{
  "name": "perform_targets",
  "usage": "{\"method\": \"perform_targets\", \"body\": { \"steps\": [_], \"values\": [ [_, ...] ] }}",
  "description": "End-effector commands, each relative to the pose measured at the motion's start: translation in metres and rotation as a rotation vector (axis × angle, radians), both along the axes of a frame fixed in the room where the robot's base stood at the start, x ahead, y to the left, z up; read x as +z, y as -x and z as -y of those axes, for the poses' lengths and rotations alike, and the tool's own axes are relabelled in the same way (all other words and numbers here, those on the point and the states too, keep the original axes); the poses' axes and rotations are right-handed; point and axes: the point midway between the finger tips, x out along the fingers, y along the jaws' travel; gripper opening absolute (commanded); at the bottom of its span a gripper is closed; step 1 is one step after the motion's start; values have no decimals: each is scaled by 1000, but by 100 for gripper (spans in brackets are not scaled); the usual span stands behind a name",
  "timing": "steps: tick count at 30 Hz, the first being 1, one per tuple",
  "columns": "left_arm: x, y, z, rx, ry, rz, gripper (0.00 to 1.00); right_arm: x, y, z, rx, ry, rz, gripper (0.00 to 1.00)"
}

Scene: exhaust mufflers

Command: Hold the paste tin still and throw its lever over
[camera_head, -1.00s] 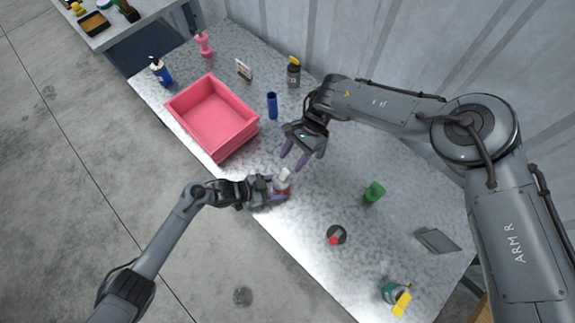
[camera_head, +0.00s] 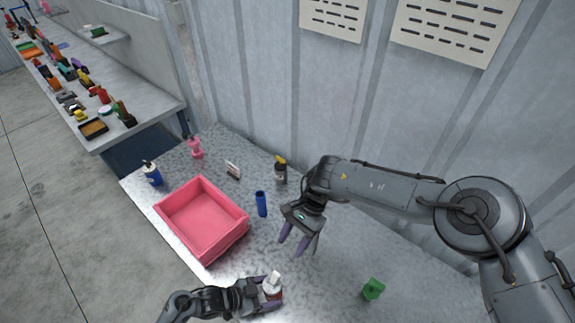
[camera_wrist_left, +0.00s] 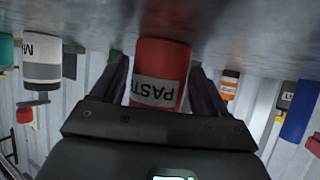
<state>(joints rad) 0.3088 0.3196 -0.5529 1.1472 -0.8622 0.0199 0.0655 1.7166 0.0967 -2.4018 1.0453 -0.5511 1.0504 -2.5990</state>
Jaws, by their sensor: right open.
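The paste tin (camera_wrist_left: 160,75) is a red cylinder with a white label reading PASTE, upside down in the left wrist view. In the head view its light top and reddish side (camera_head: 272,285) show at the table's front edge. My left gripper (camera_wrist_left: 163,85) is shut on it, one finger on each side. In the head view my left gripper (camera_head: 262,295) reaches it from the left. The lever cannot be made out clearly; my gripper hides the tin's top in the wrist view. My right gripper (camera_head: 293,240) is open and empty, above the table behind the tin.
A pink bin (camera_head: 203,222) stands left of my right gripper. A blue cylinder (camera_head: 261,204), a dark yellow-capped bottle (camera_head: 280,170) and a small card (camera_head: 233,170) stand behind. A green object (camera_head: 373,288) is at the right. The table between it and the tin is clear.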

Motion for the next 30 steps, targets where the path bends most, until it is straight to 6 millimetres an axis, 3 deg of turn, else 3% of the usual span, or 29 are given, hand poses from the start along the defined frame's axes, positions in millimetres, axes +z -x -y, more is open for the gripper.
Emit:
{"method": "perform_targets", "body": {
  "steps": [1,3,16,30],
  "values": [
    [0,0,0,0,0,0,83,0,0,0,0,0,0,53],
    [0,0,0,0,0,0,93,0,0,0,0,0,0,53],
    [3,2,-7,1,0,0,93,0,0,0,0,0,0,53],
    [40,23,-72,0,-3,2,93,0,0,0,0,0,0,53]
  ]
}}
